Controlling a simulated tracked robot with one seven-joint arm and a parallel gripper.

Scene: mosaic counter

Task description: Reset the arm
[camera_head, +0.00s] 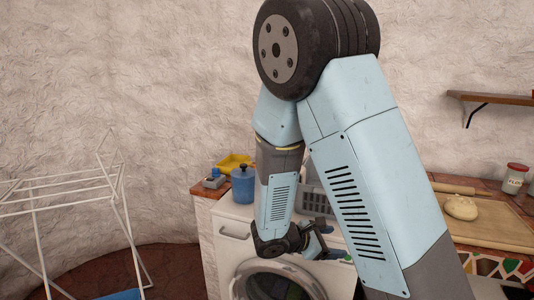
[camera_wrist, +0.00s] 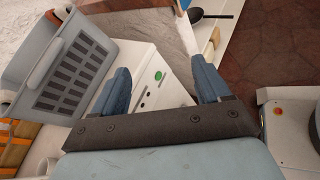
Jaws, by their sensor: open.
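My gripper (camera_head: 314,242) hangs at the end of my folded arm, in front of the upper front of the white washing machine (camera_head: 233,256). In the wrist view my gripper (camera_wrist: 162,74) has its two blue-grey fingers spread wide apart, with nothing between them. Behind the fingers lies a white panel with a green button (camera_wrist: 158,76). My arm's forearm and elbow fill the middle of the head view and hide part of the counter.
A grey basket (camera_wrist: 72,78) stands close to the left finger. Dough (camera_head: 461,208) lies on a board at right. A white drying rack (camera_head: 62,184) stands left. Floor between is clear.

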